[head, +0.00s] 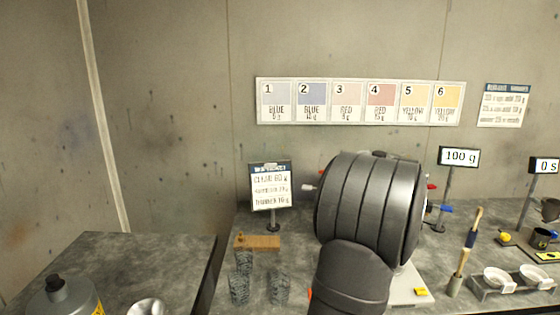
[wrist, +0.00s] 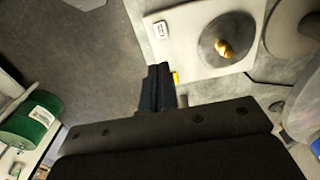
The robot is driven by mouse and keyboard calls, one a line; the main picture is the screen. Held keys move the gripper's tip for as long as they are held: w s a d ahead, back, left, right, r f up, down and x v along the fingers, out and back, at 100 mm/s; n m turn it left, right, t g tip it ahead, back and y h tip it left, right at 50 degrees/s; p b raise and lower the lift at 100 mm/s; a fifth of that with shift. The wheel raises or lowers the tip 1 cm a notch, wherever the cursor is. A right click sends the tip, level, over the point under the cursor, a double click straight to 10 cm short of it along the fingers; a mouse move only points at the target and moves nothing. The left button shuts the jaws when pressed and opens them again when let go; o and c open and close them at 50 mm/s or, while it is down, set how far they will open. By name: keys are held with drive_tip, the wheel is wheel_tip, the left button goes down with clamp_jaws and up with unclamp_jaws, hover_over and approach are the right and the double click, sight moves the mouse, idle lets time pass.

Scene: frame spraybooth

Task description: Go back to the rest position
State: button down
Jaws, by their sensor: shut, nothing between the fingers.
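My gripper (wrist: 158,88) shows in the wrist view with its two dark fingers pressed together and nothing between them. It is over the grey bench top, left of a pale square plate (wrist: 180,38) that carries a dark round disc (wrist: 212,42) with a small brass-coloured piece on it. In the head view my dark arm fills the middle of the bench and hides the gripper. Part of a white base plate (head: 410,290) shows at the arm's right side.
A sign (head: 271,187), a wooden block (head: 262,242) and dark textured columns stand left of the arm. A 100 g display (head: 459,157), a brush (head: 468,250) and white cups (head: 500,279) stand right. A green roll (wrist: 28,122) lies left in the wrist view.

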wheel_tip(320, 180, down, 6)
wheel_tip(320, 180, up, 10)
drive_tip(key=shift+f, duration=0.25)
